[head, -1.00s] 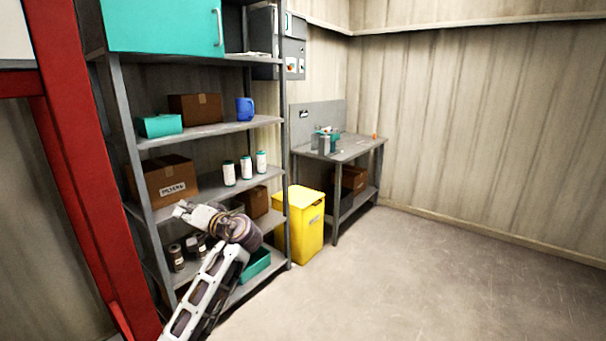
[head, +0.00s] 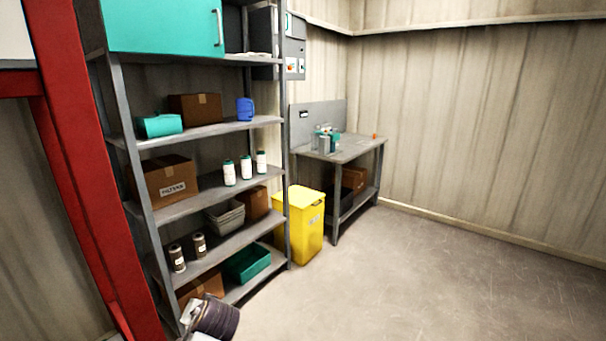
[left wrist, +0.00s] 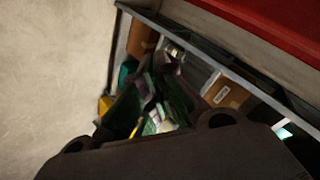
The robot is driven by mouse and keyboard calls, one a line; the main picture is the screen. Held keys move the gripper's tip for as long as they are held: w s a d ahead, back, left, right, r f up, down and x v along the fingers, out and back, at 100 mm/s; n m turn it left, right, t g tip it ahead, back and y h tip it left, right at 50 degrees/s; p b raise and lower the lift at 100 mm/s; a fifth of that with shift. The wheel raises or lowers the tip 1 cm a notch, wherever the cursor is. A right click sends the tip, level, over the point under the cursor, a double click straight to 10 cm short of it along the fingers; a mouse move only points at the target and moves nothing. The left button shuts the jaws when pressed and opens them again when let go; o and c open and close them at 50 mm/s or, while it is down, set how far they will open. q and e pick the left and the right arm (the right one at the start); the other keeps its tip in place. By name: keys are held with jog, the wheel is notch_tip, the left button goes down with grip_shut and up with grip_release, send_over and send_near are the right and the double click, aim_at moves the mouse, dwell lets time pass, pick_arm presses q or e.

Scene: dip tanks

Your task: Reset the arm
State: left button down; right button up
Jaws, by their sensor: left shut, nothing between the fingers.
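My left arm shows only as a dark joint with a pale link at the bottom edge of the head view, in front of the shelf's lower end. My left gripper (left wrist: 160,85) shows in the left wrist view as a dark body with its fingers pointing toward the shelf. It is shut and holds nothing. The fingers are dim and blurred against green and yellow shapes behind them. My right gripper is in neither view.
A grey shelf rack (head: 210,188) holds cartons, bottles, bins and cans. A red post (head: 80,170) stands at left. A yellow bin (head: 304,228) and a grey workbench (head: 352,150) stand to the right of the rack. The floor (head: 430,270) at right is clear.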

pick_arm(q)
jog(key=shift+s+d+f+m+g+h, duration=0.3)
jog(key=shift+s+d+f+g+h, duration=1.3)
jog(key=shift+s, duration=4.45)
jog(key=shift+s+d+f+m+g+h, duration=0.3)
jog(key=shift+s+d+f+h, duration=2.55)
jog(key=shift+s, duration=3.2)
jog(key=s+a+f+g+y, duration=0.1)
jog(key=a+f, duration=0.1)
jog(key=f, duration=1.5)
jog(key=s+a+f+y, duration=0.1)
jog(key=a+f, duration=0.1)
jog(key=f, duration=1.5)
jog(key=s+a+f, duration=0.4)
jog(key=s+f, duration=0.5)
jog(key=s, duration=0.1)
jog(key=s+a+f+g, duration=0.1)
jog(key=s+a+f, duration=0.2)
jog(key=s+f, duration=0.7)
jog(key=shift+s+a+m+p, duration=0.15)
jog(key=shift+a+m+p, duration=0.15)
jog(key=shift+a+p, duration=0.1)
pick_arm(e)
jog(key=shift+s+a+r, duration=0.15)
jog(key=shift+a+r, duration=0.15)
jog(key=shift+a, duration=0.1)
